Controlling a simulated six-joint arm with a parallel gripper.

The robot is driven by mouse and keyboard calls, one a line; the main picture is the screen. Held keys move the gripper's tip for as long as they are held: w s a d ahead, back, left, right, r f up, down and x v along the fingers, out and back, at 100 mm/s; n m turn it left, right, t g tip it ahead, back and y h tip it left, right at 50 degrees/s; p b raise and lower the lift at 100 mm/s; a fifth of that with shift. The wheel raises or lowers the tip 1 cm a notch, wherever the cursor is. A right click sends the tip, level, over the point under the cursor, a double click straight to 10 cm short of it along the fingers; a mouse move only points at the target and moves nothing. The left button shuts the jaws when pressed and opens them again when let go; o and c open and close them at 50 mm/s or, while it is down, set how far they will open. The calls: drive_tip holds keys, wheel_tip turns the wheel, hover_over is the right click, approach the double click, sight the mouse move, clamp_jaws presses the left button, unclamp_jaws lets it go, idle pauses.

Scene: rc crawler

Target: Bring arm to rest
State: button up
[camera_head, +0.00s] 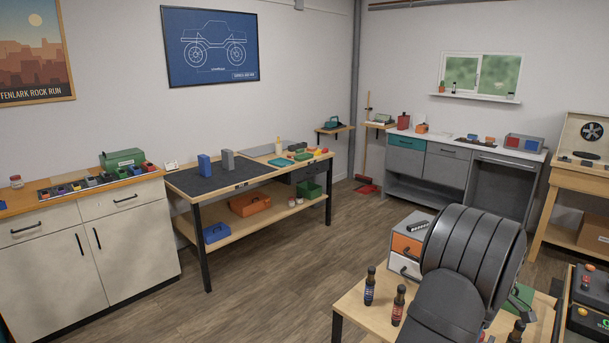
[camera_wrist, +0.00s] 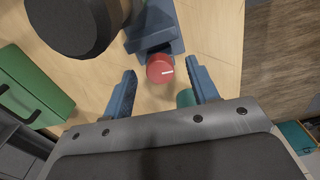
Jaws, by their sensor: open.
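My gripper (camera_wrist: 160,66) shows in the wrist view with its two blue fingers spread apart. A round red piece with a white mark (camera_wrist: 160,70) lies in line with the gap between the fingertips, and I see no finger touching it. It sits against a blue-grey part (camera_wrist: 153,30) above a light wood surface (camera_wrist: 212,25).
In the wrist view, a green box (camera_wrist: 30,88) is at the left, and a dark round shape fills the upper left. In the head view, two dark bottles (camera_head: 369,287) (camera_head: 397,306) stand on a wooden table (camera_head: 350,312) beside my arm. The middle floor (camera_head: 270,270) is clear.

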drive_tip(key=shift+m, duration=0.5)
